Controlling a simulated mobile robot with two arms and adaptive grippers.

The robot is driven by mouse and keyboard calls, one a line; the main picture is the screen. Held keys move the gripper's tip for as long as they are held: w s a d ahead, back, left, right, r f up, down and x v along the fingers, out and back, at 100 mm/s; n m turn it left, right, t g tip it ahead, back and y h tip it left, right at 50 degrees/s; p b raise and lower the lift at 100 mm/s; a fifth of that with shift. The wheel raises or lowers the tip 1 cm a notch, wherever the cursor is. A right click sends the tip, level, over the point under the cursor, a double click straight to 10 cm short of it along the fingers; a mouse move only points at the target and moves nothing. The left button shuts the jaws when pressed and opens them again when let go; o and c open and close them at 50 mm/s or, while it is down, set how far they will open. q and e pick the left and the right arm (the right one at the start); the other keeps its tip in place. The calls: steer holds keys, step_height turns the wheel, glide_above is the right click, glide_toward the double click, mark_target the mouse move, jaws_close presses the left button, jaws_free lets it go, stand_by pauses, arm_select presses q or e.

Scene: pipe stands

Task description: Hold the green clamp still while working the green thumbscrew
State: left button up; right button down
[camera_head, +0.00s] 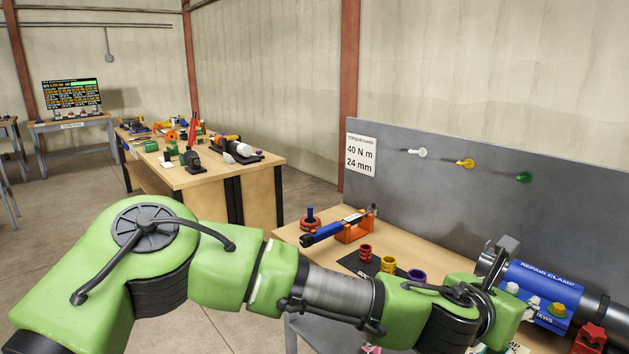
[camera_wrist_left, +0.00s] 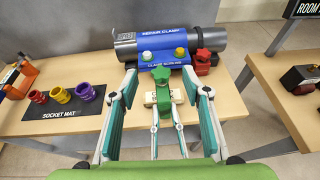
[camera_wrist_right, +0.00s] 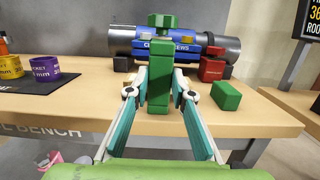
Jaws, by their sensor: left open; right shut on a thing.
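The green clamp (camera_wrist_right: 159,95) stands upright between the fingers of my right gripper (camera_wrist_right: 160,94), which is shut on it. The green thumbscrew (camera_wrist_right: 161,20) sits on a short stem above the clamp. In the left wrist view the thumbscrew (camera_wrist_left: 160,74) shows from above, over the clamp and the right gripper's pale fingertips. My left gripper (camera_wrist_left: 166,86) is open, its fingers spread on both sides of the thumbscrew; I cannot see contact. In the head view my left arm hides the green clamp and most of both grippers.
A blue repair clamp (camera_wrist_left: 160,42) on a grey pipe lies behind, with white (camera_wrist_left: 147,55) and yellow (camera_wrist_left: 180,52) screws. A red clamp (camera_wrist_right: 212,66) and a loose green block (camera_wrist_right: 226,96) are at right. Coloured sockets stand on a black mat (camera_wrist_left: 62,112) at left.

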arm_select(q)
steer(key=shift+v, duration=1.5)
arm_select(e)
steer(key=c, duration=1.7)
jaws_free()
steer(key=v, duration=1.2)
steer(key=shift+r, duration=0.15)
